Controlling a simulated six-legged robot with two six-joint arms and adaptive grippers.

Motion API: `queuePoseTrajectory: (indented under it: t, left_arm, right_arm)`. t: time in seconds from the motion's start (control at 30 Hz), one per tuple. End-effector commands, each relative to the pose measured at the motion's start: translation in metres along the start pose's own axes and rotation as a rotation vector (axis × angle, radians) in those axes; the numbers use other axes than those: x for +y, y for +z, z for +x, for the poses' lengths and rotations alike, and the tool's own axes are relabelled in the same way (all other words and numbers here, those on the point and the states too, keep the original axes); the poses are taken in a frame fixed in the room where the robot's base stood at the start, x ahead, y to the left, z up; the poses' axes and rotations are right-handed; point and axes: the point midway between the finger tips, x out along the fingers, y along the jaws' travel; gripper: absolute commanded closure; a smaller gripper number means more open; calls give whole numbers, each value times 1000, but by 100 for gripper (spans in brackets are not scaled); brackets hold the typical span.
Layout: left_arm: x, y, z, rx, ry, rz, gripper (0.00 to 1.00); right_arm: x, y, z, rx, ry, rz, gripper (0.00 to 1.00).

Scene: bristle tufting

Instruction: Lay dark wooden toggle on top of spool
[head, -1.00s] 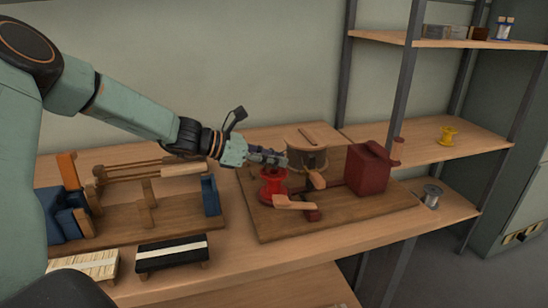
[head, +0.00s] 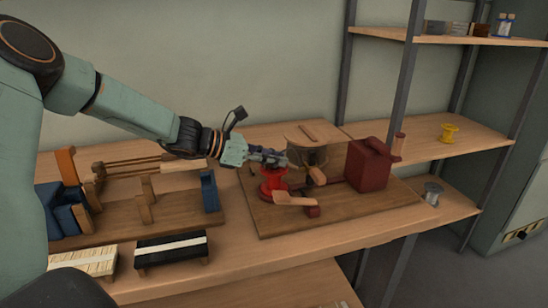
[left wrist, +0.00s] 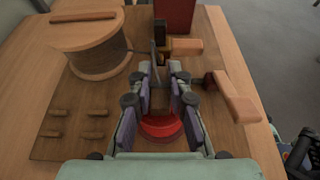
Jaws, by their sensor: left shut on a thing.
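A large round spool (head: 322,132) with a pale wooden top stands at the back of the wooden board, with dark windings below. It also shows at the upper left in the left wrist view (left wrist: 92,62). A brown toggle-like wooden bar (head: 308,132) lies on its top, and in the left wrist view (left wrist: 82,16) too. My left gripper (head: 282,159) is in front of the spool, just above a red flanged piece (head: 273,184). In the left wrist view its fingers (left wrist: 160,70) are close about a thin grey piece (left wrist: 154,58), partly hidden.
A wooden handle on a red block (head: 296,199) lies in front. Several short pegs (left wrist: 92,135) stand on the board (left wrist: 118,110). A wooden frame (head: 150,215) and brushes (head: 172,250) are at left.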

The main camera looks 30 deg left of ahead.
Motion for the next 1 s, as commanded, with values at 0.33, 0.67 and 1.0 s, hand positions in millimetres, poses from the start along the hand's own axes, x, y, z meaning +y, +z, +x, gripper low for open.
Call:
queuePoseTrajectory:
  t: [0.33,0.67,1.0]
  left_arm:
    - [0,-5,2,0,0,0,96]
    - [0,-4,2,0,0,0,57]
    - [0,-2,1,-1,0,0,56]
  right_arm:
    - [0,0,4,0,0,0,60]
    - [0,0,4,0,0,0,60]
    - [0,0,4,0,0,0,60]
